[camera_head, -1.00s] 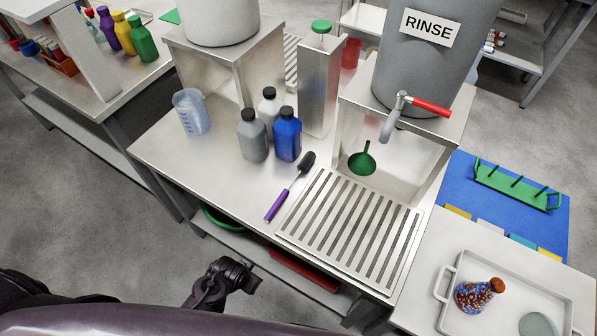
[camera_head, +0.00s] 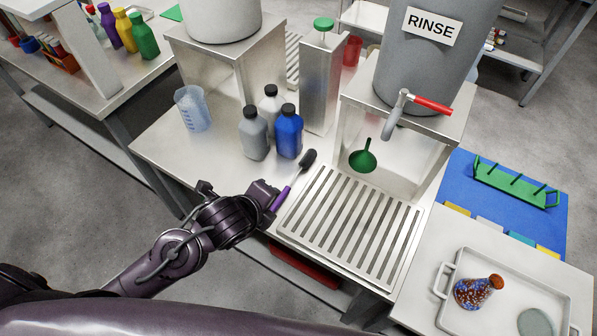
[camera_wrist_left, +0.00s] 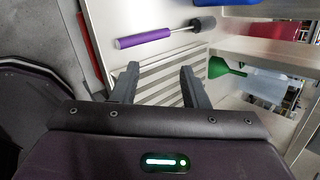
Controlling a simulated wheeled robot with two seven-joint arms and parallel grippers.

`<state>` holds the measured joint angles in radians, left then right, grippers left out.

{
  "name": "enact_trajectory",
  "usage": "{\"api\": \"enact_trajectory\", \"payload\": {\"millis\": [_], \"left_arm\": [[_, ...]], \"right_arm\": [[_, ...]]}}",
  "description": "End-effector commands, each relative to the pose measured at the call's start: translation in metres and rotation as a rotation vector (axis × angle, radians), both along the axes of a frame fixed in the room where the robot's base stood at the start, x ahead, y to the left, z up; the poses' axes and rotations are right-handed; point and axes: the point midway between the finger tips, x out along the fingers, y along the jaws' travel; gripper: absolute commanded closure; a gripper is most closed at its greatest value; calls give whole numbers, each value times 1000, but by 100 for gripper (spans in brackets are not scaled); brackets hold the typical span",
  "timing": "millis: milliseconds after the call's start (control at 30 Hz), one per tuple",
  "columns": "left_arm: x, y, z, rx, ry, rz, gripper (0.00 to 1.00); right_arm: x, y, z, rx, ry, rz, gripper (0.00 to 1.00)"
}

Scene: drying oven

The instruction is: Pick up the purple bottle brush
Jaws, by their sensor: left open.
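The purple bottle brush lies on the steel table, left of the slatted drain grate. Its dark bristle head (camera_head: 308,159) and part of its purple handle (camera_head: 281,198) show in the head view; my left gripper covers the handle's lower end. In the left wrist view the whole brush shows, with its purple handle (camera_wrist_left: 145,39), thin metal shaft and dark head (camera_wrist_left: 204,24). My left gripper (camera_wrist_left: 160,72) is open and empty, its fingertips pointing toward the brush but apart from it. My right gripper is not in view.
The drain grate (camera_head: 350,232) is right of the brush. Grey (camera_head: 254,135) and blue (camera_head: 289,132) bottles stand behind it. The table's front edge is close to my left arm.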

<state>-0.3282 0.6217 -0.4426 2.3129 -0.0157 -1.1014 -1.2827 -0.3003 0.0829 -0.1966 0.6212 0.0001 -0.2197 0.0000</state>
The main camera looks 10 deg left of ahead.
Motion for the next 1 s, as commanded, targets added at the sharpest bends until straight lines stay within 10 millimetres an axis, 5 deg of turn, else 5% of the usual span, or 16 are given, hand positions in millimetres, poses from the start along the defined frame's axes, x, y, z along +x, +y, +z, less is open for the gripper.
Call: {"api": "enact_trajectory", "payload": {"millis": [200,400,1000], "left_arm": [[10,6,-24,495,-194,-672,59],[11,17,-38,753,-288,-1000,59],[47,3,-83,805,-306,-1069,59]], "right_arm": [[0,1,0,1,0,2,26],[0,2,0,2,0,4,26],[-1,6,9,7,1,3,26]]}}
